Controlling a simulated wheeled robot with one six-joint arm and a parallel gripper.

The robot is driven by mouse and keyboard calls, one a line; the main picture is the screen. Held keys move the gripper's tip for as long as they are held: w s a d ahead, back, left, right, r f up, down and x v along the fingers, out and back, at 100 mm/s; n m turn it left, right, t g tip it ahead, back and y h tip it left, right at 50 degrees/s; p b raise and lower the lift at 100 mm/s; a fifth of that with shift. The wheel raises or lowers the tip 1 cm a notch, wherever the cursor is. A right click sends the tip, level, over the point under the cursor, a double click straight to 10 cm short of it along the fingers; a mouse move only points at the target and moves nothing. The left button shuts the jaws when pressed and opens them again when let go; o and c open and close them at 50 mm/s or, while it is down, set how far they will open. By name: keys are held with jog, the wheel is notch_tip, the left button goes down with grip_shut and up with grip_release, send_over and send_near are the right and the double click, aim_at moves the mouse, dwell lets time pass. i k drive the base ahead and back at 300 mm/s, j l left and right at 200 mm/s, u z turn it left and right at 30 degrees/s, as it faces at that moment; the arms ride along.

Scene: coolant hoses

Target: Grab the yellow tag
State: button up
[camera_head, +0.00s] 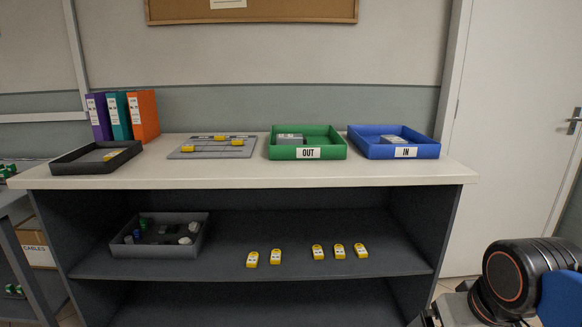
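Several yellow tags with pale labels are in view, and I cannot tell which one the task means. Yellow pieces (237,142) also sit on a grey board (212,153) on the countertop. My arm shows at the lower right; I cannot make out my gripper.
A green OUT tray (333,152) and a blue IN tray (426,152) stand on the counter, each holding grey items. Binders (144,115) stand at the back left. A dark bin (155,251) of small parts occupies the shelf's left. The shelf's right end is clear.

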aim_at(112, 155)
jog(key=u, duration=1.3)
